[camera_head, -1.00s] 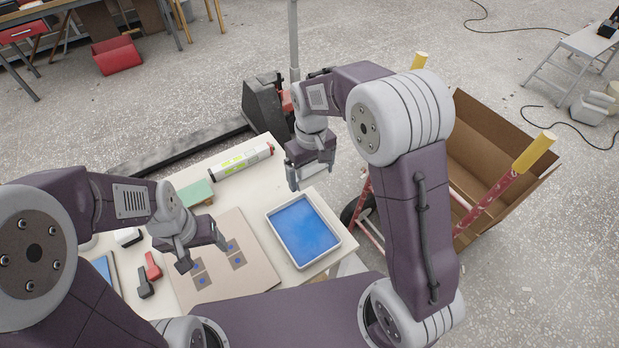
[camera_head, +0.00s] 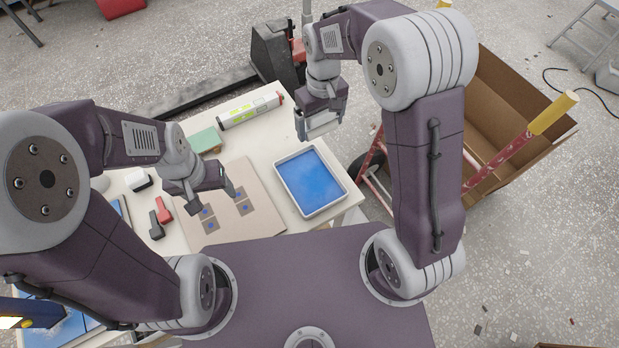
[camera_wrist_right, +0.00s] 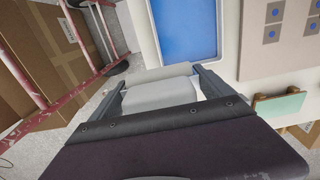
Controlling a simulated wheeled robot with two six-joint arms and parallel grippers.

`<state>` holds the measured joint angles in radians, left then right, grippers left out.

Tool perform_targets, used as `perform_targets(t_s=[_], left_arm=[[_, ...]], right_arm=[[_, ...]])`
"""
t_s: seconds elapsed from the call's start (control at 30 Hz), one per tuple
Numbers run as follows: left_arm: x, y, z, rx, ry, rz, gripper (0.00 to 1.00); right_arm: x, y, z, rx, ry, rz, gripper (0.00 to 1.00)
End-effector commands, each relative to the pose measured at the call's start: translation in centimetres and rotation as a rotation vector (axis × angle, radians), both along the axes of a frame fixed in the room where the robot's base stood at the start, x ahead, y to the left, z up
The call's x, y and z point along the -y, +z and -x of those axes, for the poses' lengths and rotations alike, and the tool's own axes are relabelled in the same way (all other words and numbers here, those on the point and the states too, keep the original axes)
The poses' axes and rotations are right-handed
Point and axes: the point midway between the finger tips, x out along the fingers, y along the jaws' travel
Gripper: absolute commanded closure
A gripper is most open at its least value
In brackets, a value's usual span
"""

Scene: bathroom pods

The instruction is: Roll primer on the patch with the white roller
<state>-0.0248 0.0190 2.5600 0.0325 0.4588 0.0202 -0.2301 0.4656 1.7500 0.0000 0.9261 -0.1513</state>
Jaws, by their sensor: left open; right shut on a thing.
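My right gripper (camera_head: 320,132) is shut on the white roller (camera_wrist_right: 160,93), whose pale body lies across between the fingers in the right wrist view. It is held just beyond the far edge of the white tray (camera_head: 291,192), which has blue in it. The tray also shows in the right wrist view (camera_wrist_right: 222,30). My left gripper (camera_head: 212,198) is open and empty over a beige board (camera_head: 262,218). Several small grey squares with blue dots (camera_head: 241,208) are on that board. I cannot tell which of these is the patch, and the left arm hides part of the board.
A red tool (camera_head: 162,210) and a dark one (camera_head: 155,226) lie left of the board. A red hand truck (camera_head: 490,167) with a cardboard box (camera_head: 510,95) stands right of the table.

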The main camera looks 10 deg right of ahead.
Motion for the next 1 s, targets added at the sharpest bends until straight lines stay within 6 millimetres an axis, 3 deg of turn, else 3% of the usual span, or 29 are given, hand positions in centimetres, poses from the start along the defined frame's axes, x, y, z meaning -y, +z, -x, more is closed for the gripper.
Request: perform_targets(t_s=[0.23, 0.37, 0.43, 0.53, 0.77, 1.0], left_arm=[[0.0, 0.0, 0.0, 0.000, 0.000, 0.000, 0.29], [0.0, 0.0, 0.0, 0.000, 0.000, 0.000, 0.29], [0.0, 0.0, 0.0, 0.000, 0.000, 0.000, 0.29], [0.0, 1.3, 0.0, 0.000, 0.000, 0.000, 0.29], [0.0, 5.4, 0.0, 0.000, 0.000, 0.000, 0.29], [0.0, 9.7, 0.0, 0.000, 0.000, 0.000, 0.29]], right_arm=[[0.0, 0.0, -0.2, 0.001, -0.007, 0.000, 0.42], [-0.3, -0.2, -1.3, 0.000, -0.035, 0.000, 0.42], [-0.5, -1.0, -2.0, -0.003, -0.068, 0.001, 0.42], [-0.9, -2.1, -1.5, -0.006, -0.101, 0.002, 0.42], [-2.5, -3.4, 2.5, -0.006, -0.099, 0.003, 0.42], [-3.4, -2.9, 8.4, -0.002, -0.025, 0.002, 0.42]])
